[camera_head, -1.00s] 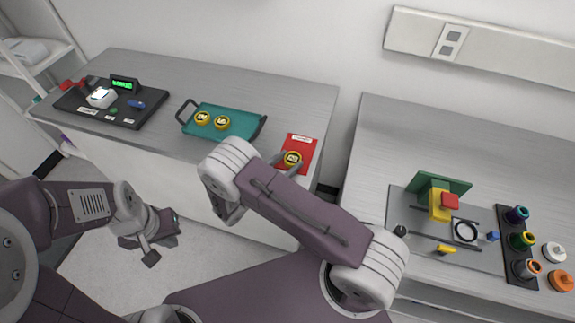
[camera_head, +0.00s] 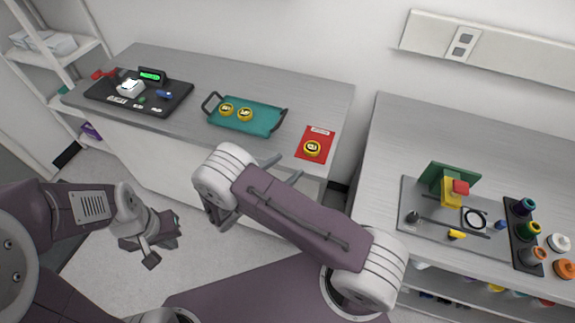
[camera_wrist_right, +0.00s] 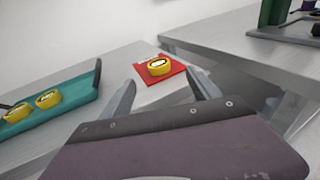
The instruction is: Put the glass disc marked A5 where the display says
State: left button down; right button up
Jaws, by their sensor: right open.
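A yellow-rimmed disc (camera_head: 312,148) lies on the red sheet (camera_head: 319,133) at the right end of the left bench; it also shows in the right wrist view (camera_wrist_right: 159,67). Two more yellow-rimmed discs, one at the left (camera_head: 226,110) and one at the right (camera_head: 245,114), lie in the teal tray (camera_head: 262,128). The marks on the discs are too small to read. The display (camera_head: 152,76) has green text that I cannot read. My right gripper (camera_head: 287,172) is open and empty, short of the red sheet. My left gripper (camera_head: 150,250) hangs low at the left, its jaws unclear.
A black board (camera_head: 172,104) with a white device (camera_head: 130,88) is at the left bench's far left. The right bench (camera_head: 400,140) holds a grey plate (camera_head: 412,232) with a green and yellow fixture and a black rack (camera_head: 518,243). A gap separates the benches.

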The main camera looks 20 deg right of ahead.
jog(key=s+d+r+m+g+y, duration=0.1)
jog(key=s+d+m+g+y, duration=0.2)
jog(key=s+m+g, duration=0.3)
jog(key=s+d+m+g+y, duration=0.2)
jog(key=s+m+g+y, duration=0.2)
jog(key=s+m, duration=0.3)
jog(key=s+a+r+m+t+y, duration=0.2)
jog(key=a+r+m+t+y, duration=0.1)
jog(key=m+y, duration=0.4)
jog(key=a+r+m, duration=0.1)
jog(key=m, duration=0.2)
jog(key=shift+m+t+y, duration=0.3)
jog(key=shift+m, duration=0.1)
